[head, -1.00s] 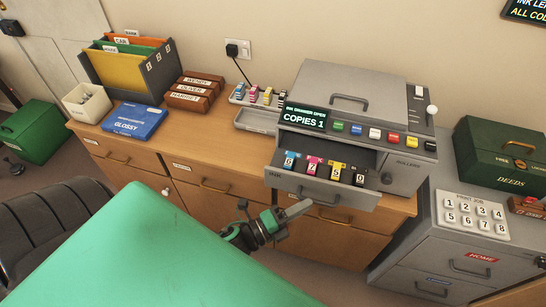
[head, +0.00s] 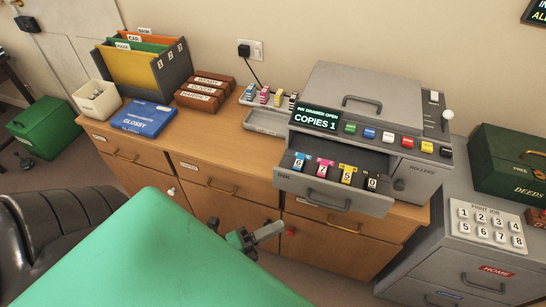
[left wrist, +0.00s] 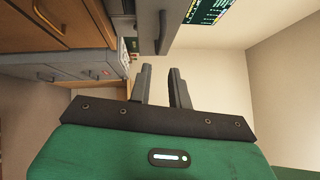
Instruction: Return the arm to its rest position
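My left gripper (head: 270,232) is in front of the wooden cabinet, below the grey printer's open ink drawer (head: 325,194), and apart from it. In the left wrist view its two dark fingers (left wrist: 160,76) stand apart with nothing between them. The ink drawer holds several small colored cartridges in a row. The printer's screen reads "INK DRAWER OPEN" and "COPIES 1". My right gripper is not in view.
The grey printer (head: 360,90) stands on the wooden cabinet (head: 225,190). Its drawer juts out over the front edge. A grey filing cabinet (head: 440,270) stands at the right. A dark chair (head: 40,235) is at the left. A green box (head: 45,128) sits on the floor.

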